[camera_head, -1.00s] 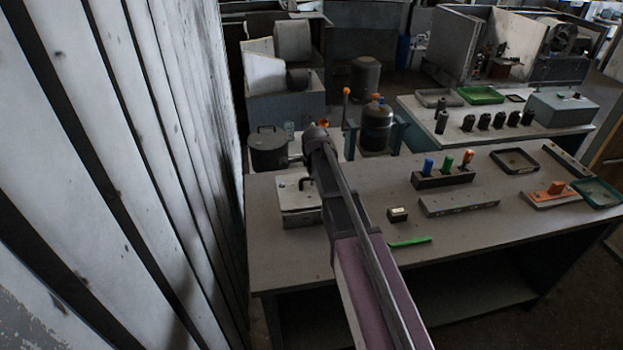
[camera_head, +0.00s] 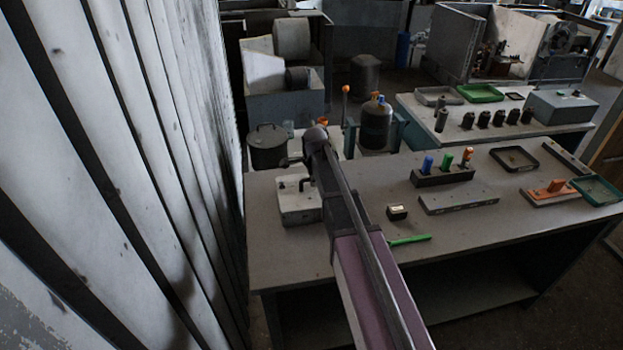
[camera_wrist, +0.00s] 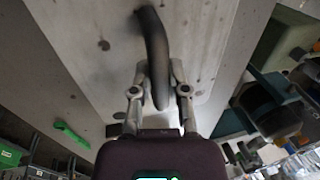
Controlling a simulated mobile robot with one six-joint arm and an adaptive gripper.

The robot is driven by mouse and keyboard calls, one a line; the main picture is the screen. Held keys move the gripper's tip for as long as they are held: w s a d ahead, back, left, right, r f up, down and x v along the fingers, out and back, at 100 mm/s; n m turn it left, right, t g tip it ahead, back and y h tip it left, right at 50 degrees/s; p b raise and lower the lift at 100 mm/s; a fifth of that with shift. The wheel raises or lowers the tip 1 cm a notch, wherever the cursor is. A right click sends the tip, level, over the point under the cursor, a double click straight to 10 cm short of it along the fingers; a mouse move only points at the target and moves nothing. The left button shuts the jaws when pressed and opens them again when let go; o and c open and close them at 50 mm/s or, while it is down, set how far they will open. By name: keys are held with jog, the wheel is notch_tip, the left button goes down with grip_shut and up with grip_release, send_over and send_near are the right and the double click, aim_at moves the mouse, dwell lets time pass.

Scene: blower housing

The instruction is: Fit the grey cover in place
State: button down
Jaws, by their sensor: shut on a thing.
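The grey cover shows in the wrist view as a pale flat plate (camera_wrist: 205,50) with small dark holes and a dark curved handle (camera_wrist: 152,35). My gripper (camera_wrist: 160,80) is shut on the handle, with one finger on each side of it. In the head view a pale, boxy piece (camera_head: 298,205) with a dark handle (camera_head: 305,183) is seen at the bench's left end, beside my arm. My arm hides part of it and the gripper's fingers. I cannot tell how the cover sits against what lies under it.
The bench (camera_head: 350,255) holds a green pen-like tool (camera_head: 409,240), a small dark block (camera_head: 397,212), a rack with coloured handles (camera_head: 442,176) and trays. A slatted wall (camera_head: 130,170) stands close on the left. A lidded pot (camera_head: 268,148) and a tank (camera_head: 376,125) stand behind the bench.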

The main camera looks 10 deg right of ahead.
dwell(0.5)
jog(key=c, duration=0.5)
grip_release()
jog(key=shift+w+f, duration=0.2)
jog(key=shift+f, duration=0.05)
jog(key=shift+c, duration=0.2)
jog(key=shift+s+r, duration=0.1)
jog(key=o, duration=0.5)
jog(key=shift+c, duration=0.2)
jog(key=shift+r, duration=0.1)
jog(key=shift+w+p+v, duration=0.25)
jog(key=shift+p+v, duration=1)
jog(key=shift+w+p+v, duration=0.3)
jog(key=shift+p+v, duration=1)
jog(key=shift+w+p+v, duration=0.25)
jog(key=shift+p+v, duration=1)
jog(key=shift+r, duration=0.2)
